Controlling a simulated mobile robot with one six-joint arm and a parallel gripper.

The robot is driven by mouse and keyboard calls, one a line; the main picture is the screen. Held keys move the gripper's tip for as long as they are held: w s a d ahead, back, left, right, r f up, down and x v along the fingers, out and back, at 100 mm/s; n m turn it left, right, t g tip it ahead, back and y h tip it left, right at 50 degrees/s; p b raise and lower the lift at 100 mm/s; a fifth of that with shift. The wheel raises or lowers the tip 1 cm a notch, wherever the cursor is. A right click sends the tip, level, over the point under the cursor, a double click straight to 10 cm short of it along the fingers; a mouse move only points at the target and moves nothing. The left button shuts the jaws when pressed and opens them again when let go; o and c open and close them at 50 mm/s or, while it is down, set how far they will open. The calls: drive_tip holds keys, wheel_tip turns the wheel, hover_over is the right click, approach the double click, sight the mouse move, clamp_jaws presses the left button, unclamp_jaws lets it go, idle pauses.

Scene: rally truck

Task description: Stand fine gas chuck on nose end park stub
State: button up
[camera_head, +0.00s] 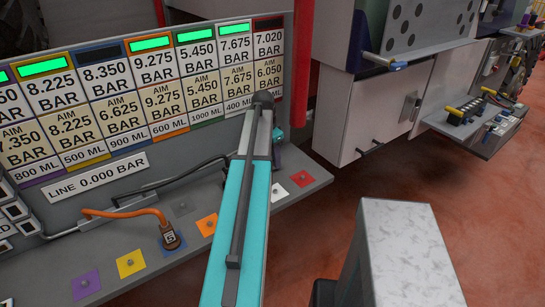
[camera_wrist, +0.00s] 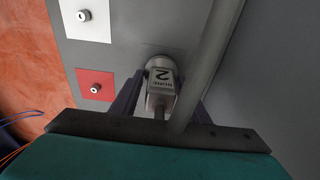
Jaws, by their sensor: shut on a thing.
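Smaller print on the chuck is too blurred to read. Its round end is close to the grey shelf; I cannot tell whether it touches. A red square with a stub (camera_wrist: 96,88) and a white square with a stub (camera_wrist: 84,16) lie to its left. In the head view the red square (camera_head: 302,179) is at the shelf's right end, the white square (camera_head: 280,193) beside it. My teal arm hides most of the gripper and chuck there.
Another chuck (camera_head: 170,240), marked 5, with an orange hose, stands on the shelf. Purple (camera_head: 86,284), yellow (camera_head: 130,263) and orange (camera_head: 207,225) squares with stubs lie nearby. The pressure board (camera_head: 110,95) rises behind.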

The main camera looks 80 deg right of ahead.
drive_tip(key=shift+f, duration=0.4)
drive_tip(key=o, duration=1.2)
drive_tip(key=shift+o, duration=0.2)
drive_tip(key=shift+r, duration=0.75)
drive_tip(key=shift+w+a+r+b, duration=0.2)
drive_tip(key=shift+r+b, duration=0.3)
drive_tip(key=shift+r, duration=1.45)
drive_tip(key=shift+w+a+r+b, duration=0.25)
drive_tip(key=shift+r+b, duration=0.2)
drive_tip(key=shift+r, duration=1.45)
drive_tip(key=shift+w+a+r+b, duration=0.2)
drive_tip(key=shift+r+b, duration=0.3)
drive_tip(key=shift+r, duration=1.45)
